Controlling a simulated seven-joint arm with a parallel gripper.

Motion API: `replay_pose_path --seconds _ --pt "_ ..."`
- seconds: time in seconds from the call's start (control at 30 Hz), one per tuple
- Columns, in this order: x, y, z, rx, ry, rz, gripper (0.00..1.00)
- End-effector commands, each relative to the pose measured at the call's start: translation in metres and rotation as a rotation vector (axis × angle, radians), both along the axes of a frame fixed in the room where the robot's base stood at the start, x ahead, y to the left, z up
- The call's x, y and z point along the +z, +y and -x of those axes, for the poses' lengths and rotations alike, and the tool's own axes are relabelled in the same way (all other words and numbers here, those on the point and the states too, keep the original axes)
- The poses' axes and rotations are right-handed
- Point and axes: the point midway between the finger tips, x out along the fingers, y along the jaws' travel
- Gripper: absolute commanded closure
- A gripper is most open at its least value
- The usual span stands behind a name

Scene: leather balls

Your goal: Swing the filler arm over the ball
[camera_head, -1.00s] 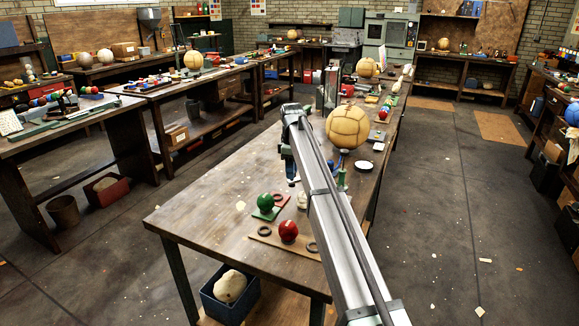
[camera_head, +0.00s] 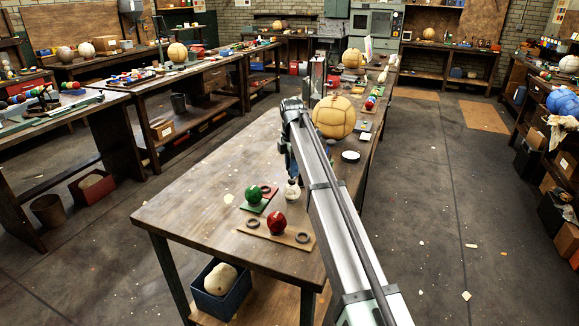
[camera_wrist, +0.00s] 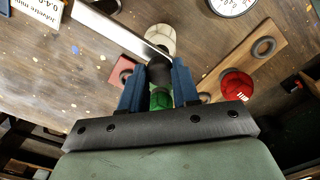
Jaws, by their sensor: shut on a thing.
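A red ball (camera_head: 276,222) and dark ring lie on a wooden board. A green ball (camera_head: 253,194) sits on a small mat. A whitish flask (camera_head: 292,190) stands near my gripper. A white dial (camera_head: 350,156) lies near the tan ball. The bench's left front is clear.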

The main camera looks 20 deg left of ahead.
Motion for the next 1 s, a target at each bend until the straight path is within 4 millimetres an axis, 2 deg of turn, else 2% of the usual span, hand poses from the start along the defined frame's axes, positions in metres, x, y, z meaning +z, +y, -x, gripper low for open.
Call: replay_pose_path --seconds 0.47,0.5,0.77,1.0 --pt "0.0000 -0.0028 0.0000 0.014 0.001 0.002 1.00" --pt "0.0000 -0.0029 0.0001 0.014 0.001 0.002 0.68" --pt "0.0000 -0.0020 0.0000 0.013 0.000 0.001 0.44" --pt "0.0007 -0.0014 -0.0001 0.013 0.000 0.000 0.44"
